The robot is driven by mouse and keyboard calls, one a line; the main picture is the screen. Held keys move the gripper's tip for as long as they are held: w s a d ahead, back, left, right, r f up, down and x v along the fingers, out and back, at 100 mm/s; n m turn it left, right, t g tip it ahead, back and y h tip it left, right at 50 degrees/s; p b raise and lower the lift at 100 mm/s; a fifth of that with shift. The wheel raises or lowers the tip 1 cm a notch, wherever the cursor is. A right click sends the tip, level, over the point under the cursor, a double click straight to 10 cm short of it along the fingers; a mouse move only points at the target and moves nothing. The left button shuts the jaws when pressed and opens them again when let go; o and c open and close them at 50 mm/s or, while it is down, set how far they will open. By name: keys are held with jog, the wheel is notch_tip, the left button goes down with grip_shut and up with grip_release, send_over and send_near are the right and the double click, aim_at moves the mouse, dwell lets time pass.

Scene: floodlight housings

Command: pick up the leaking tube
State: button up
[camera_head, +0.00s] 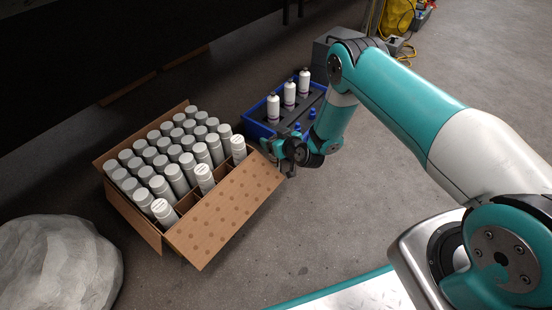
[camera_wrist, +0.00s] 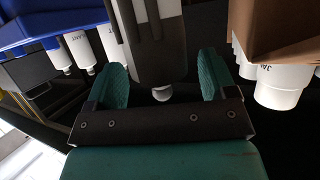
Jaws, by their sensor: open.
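My gripper (camera_head: 288,168) is low between the cardboard box and the blue crate. In the wrist view its two teal finger pads stand wide apart, and the gripper (camera_wrist: 163,78) is open. A grey shape with dark stripes and a pale rounded tip (camera_wrist: 161,93) shows between the pads. I cannot tell what it is or whether it touches them. White-ended tubes (camera_head: 238,150) stand at the near side of the box among many grey ones, another in the front row (camera_head: 204,179) and one at the near corner (camera_head: 164,212). No leak is visible on any tube.
The open cardboard box (camera_head: 225,215) has its flap folded out toward me. A pale wrapped lump (camera_head: 58,265) lies at the left. The floor in front is clear.

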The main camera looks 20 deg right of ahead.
jog(key=c, duration=1.4)
jog(key=shift+o, duration=0.2)
